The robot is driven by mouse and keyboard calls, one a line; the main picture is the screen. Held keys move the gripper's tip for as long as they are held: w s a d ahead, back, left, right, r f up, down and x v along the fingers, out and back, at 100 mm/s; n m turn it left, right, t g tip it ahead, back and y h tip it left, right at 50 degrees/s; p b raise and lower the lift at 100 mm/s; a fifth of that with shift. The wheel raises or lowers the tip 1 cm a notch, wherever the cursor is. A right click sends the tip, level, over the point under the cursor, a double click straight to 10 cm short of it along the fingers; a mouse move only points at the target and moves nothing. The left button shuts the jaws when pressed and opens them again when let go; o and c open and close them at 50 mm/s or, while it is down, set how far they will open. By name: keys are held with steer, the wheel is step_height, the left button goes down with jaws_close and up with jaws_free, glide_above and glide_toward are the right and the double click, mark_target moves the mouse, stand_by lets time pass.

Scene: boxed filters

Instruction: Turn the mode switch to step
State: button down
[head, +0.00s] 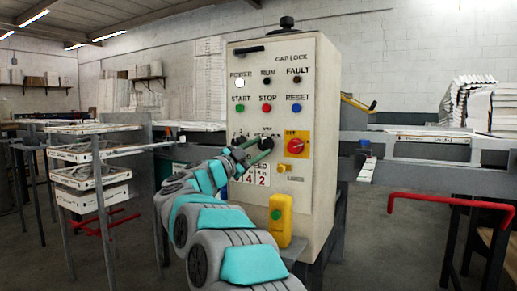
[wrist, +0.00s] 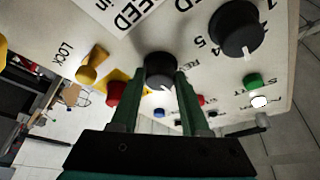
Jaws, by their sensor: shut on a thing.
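The mode switch is a black round knob (wrist: 160,69) on the front of the pale control box (head: 320,130). My gripper (wrist: 157,88) is shut on it, with one green finger on each side. In the wrist view a white mark shows on the knob's rim, facing down toward the gripper body. In the head view my gripper (head: 260,151) reaches the panel from the lower left. The knob is mostly hidden there, and the lettering around it is too covered to read.
A second black knob with numbers (wrist: 237,28) is beside it. A red-on-yellow rotary switch (head: 297,144) sits right of my gripper. START (head: 240,109), STOP (head: 267,109) and RESET (head: 297,108) buttons are above. A yellow box with a green button (head: 280,219) is below.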

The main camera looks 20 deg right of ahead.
stand_by(0.3)
steer(key=shift+c, duration=1.9)
jaws_free()
steer(key=shift+a, duration=0.15)
steer(key=v, duration=0.7)
steer(key=shift+a, duration=0.25)
steer(key=shift+s+f, duration=0.1)
